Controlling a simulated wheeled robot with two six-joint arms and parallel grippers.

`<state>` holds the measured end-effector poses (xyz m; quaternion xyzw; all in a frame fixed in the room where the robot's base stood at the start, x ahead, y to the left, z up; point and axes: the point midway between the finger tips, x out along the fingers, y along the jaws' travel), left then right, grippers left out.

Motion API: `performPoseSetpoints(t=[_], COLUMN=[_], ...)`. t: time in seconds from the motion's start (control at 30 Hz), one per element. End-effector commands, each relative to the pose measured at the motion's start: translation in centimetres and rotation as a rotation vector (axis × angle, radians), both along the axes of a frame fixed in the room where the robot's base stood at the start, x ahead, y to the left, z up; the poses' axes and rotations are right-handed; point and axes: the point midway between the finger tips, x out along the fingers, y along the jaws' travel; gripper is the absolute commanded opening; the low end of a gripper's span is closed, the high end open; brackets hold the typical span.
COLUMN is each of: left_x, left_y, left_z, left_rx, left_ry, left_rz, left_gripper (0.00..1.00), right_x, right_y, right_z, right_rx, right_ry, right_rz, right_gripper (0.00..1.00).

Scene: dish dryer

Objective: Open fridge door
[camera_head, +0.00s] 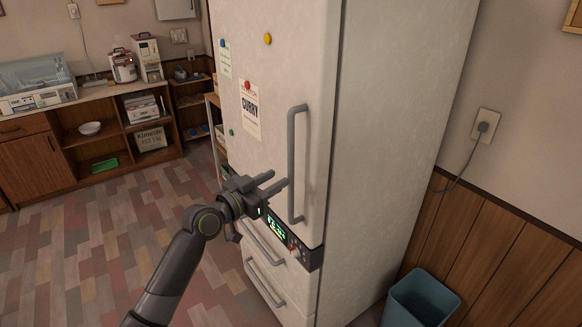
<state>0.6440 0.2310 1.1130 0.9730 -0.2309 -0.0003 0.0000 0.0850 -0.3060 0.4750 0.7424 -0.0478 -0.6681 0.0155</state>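The white fridge (395,150) stands in the middle of the view, and its upper door (275,60) is shut. A grey vertical handle (293,160) runs along the right side of that door. My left gripper (280,183) is in front of the door, just left of the handle's lower part. Its two fingers are spread apart with nothing between them, pointing toward the handle. I cannot tell whether a fingertip touches the handle. My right gripper is not in view.
Below the door are a control panel (278,228) and drawers with grey handles (264,282). A blue bin (422,300) stands right of the fridge. A wooden cabinet (35,165) and shelves line the back left. The tiled floor (90,240) at left is clear.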

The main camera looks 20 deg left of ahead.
Motion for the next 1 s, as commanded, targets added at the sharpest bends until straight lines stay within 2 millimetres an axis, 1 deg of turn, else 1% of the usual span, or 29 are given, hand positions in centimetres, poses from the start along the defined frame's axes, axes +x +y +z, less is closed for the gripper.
performPoseSetpoints(t=[0.03, 0.2, 0.4, 0.57, 0.83, 0.87, 1.0], left_x=[0.9, 3.3, 5.2, 5.7, 5.8, 5.8, 5.8], left_y=[-0.6, -1.8, -2.6, -2.9, -2.9, -2.9, -2.9], left_z=[0.3, 0.2, 0.1, 0.0, 0.0, 0.0, 0.0], left_rx=[-0.005, -0.004, -0.001, 0.0, 0.0, 0.0, 0.0], left_ry=[0.0, 0.0, 0.0, 0.0, -0.001, -0.001, -0.001], left_rz=[-0.002, -0.001, -0.001, 0.0, 0.0, 0.0, 0.0], left_gripper=[0.34, 0.34, 0.34, 0.34, 0.34, 0.32, 0.13], right_x=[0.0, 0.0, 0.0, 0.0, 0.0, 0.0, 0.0], right_y=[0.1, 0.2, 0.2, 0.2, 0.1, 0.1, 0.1], right_z=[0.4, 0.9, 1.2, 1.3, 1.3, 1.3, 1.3], right_rx=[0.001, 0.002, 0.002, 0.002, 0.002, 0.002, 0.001], right_ry=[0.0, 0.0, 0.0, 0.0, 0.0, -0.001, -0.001], right_rz=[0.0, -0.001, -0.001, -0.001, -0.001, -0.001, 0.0], right_gripper=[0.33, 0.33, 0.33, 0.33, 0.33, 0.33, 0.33])
